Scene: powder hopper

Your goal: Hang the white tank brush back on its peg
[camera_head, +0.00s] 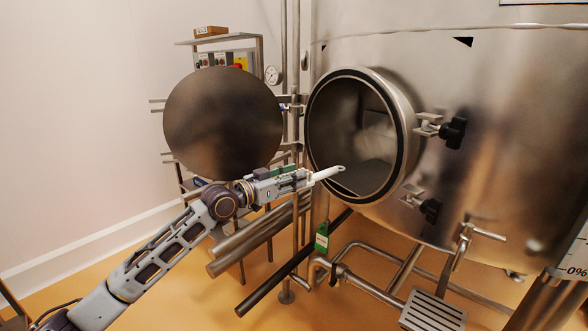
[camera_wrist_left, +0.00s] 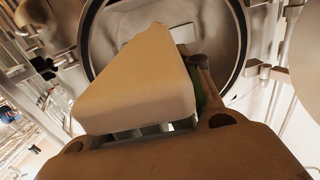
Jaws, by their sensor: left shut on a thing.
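My left gripper (camera_head: 306,179) is in front of the round tank opening, near the lower left of its rim. It is shut on the white tank brush (camera_head: 327,173), whose pale rounded end with a small hole sticks out to the right, towards the opening. In the left wrist view the brush (camera_wrist_left: 140,85) is a large pale wedge in front of the opening, and it hides much of what lies beyond. The bristles cannot be made out. I cannot pick out the peg in either view. My right gripper is not in view.
The steel tank's round opening (camera_head: 312,152) has a dark seal; its round door (camera_head: 222,125) stands swung open to the left. Black clamp knobs (camera_head: 453,132) stick out at right. Pipes (camera_head: 375,290) and a step plate (camera_head: 432,311) lie below. A rack (camera_head: 259,60) stands behind the door.

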